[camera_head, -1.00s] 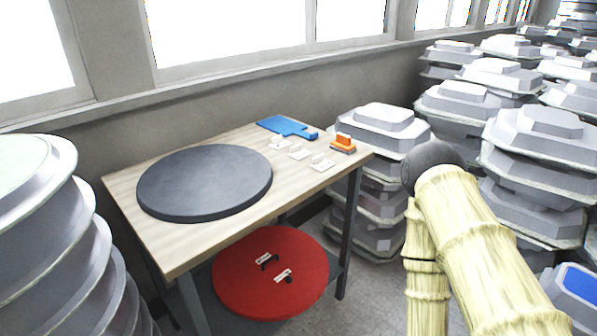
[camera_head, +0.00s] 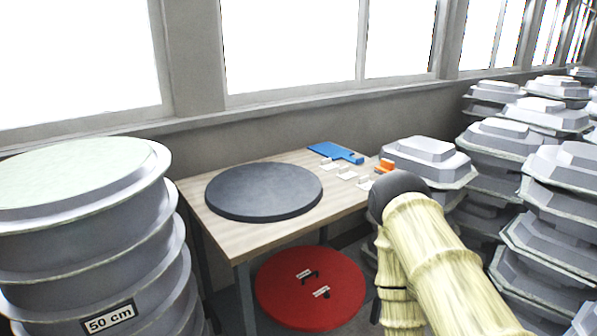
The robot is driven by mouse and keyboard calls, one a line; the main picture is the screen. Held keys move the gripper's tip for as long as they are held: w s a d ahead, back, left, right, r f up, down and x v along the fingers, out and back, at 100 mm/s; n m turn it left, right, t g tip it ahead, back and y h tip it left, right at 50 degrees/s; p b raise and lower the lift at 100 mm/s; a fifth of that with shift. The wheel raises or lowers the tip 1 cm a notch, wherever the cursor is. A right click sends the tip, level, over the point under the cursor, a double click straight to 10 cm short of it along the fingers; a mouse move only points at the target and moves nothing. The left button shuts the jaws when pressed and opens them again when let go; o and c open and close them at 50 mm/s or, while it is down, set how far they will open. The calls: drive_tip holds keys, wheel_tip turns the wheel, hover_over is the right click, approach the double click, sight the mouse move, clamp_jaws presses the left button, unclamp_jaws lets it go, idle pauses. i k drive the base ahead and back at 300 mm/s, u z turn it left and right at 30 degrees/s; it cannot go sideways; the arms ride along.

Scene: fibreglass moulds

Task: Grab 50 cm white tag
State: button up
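Several small white tags (camera_head: 346,173) lie in a row on the wooden table, right of the dark round disc. Their lettering is too small to read, so I cannot tell which is the 50 cm one. A framed white label reading "50 cm" (camera_head: 108,318) is on the stack of round grey moulds at the left. My arm, in a pale yellow cover, reaches up from the lower right and hides part of the table's right end. My gripper's fingers do not show.
The wooden table (camera_head: 221,229) also holds a dark round disc (camera_head: 264,190), a blue flat tool (camera_head: 335,152) and an orange object (camera_head: 386,165). A red disc (camera_head: 310,290) with handles is underneath. Stacked grey moulds (camera_head: 84,222) stand left; more angular moulds (camera_head: 424,153) crowd the right.

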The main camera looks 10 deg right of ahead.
sight(345, 174)
drive_tip(key=u, duration=0.25)
drive_tip(key=i, duration=0.85)
drive_tip(key=z, duration=0.5)
